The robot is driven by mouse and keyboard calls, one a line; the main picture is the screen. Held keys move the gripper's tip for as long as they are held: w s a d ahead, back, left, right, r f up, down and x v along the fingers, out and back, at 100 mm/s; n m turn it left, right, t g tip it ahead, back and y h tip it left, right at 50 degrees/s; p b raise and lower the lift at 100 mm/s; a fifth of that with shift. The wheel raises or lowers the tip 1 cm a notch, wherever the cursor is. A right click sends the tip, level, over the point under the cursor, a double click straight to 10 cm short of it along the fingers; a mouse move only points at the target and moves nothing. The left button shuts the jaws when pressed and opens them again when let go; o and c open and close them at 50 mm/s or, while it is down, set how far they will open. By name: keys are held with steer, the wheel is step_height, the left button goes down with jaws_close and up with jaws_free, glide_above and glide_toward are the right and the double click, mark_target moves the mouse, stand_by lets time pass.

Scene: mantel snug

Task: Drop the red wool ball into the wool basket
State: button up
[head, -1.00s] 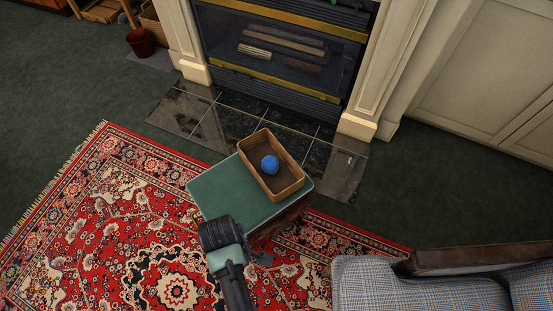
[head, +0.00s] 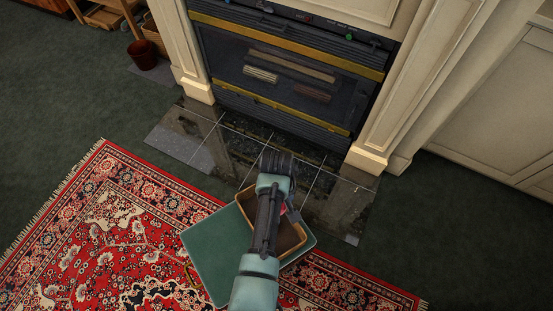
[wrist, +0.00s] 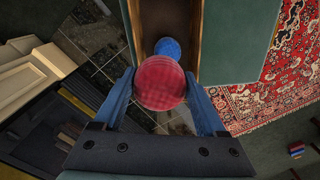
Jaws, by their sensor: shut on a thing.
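The red wool ball (wrist: 160,81) is held between the two blue fingers of my gripper (wrist: 160,90), which is shut on it. In the head view only a sliver of the ball shows beside my gripper (head: 287,211). The wool basket is a tan rectangular box (head: 290,237) on a green-topped stool. In the wrist view, its inside and side wall (wrist: 195,30) show beyond the red ball. A blue ball (wrist: 168,47) lies in it, just past the red ball. My arm hides the blue ball and part of the basket in the head view. The red ball's height over the basket is unclear.
The green stool top (head: 212,255) is bare left of the basket. A fireplace (head: 290,80) with a dark tiled hearth (head: 185,140) stands behind. A patterned red rug (head: 110,235) covers the floor at left. A small striped thing (wrist: 297,151) lies on the dark carpet.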

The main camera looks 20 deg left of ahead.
steer(key=shift+s+f+b, duration=0.1)
steer(key=shift+f+b, duration=2.75)
steer(key=shift+f, duration=0.05)
steer(key=shift+r, duration=0.1)
steer(key=o, duration=1.3)
step_height(320, 180, up, 13)
steer(key=p, duration=0.4)
